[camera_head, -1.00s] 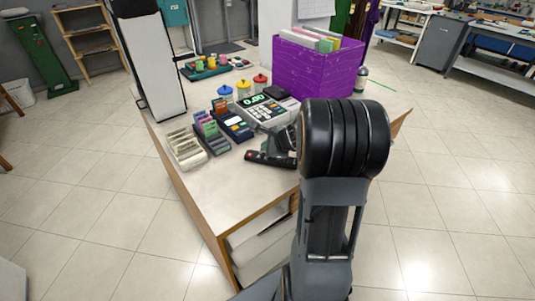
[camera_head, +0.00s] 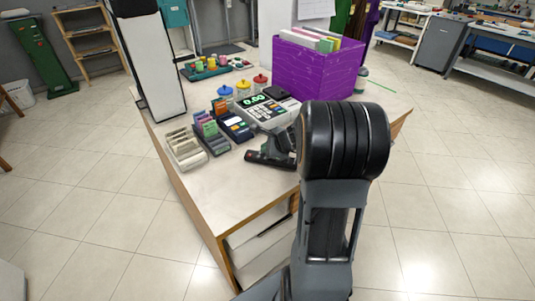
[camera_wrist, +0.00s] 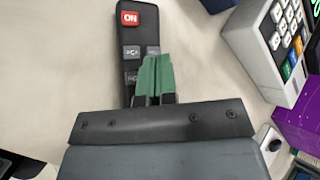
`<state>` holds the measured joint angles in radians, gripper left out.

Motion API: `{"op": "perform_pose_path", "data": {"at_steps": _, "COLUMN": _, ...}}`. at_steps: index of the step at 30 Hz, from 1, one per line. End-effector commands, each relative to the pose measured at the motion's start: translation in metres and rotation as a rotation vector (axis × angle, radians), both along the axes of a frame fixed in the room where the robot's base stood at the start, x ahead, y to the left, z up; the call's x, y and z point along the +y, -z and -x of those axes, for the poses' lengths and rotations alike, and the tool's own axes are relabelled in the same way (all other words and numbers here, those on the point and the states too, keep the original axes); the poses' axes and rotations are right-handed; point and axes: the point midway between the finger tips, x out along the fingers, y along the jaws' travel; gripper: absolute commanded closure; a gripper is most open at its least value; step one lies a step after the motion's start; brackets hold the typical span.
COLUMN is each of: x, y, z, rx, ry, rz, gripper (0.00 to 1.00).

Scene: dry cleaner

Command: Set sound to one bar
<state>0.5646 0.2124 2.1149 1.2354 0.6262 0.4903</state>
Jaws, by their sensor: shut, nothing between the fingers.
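A dark remote-like handset (camera_wrist: 138,36) lies on the pale counter. In the wrist view it has a red ON button (camera_wrist: 131,18) at its far end and grey buttons below, two with small speaker-like icons: a left one (camera_wrist: 131,52) and a right one (camera_wrist: 153,50). My gripper (camera_wrist: 155,58) is shut and empty, its green fingertips over the handset at the right button's lower edge. I cannot tell whether they touch. The fingers hide the lower right buttons. In the head view the handset (camera_head: 258,159) lies under my gripper (camera_head: 266,152). No sound bars are legible.
Card racks (camera_head: 187,149) are to the left. A purple box (camera_head: 318,68) stands behind right. The counter's front left is clear.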

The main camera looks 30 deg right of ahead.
Motion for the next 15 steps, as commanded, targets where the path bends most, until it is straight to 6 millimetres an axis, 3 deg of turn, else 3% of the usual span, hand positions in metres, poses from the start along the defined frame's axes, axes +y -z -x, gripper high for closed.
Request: {"op": "perform_pose_path", "data": {"at_steps": 15, "x": 0.0, "y": -0.015, "z": 0.0, "rx": 0.0, "ry": 0.0, "rz": 0.0, "gripper": 1.0}}
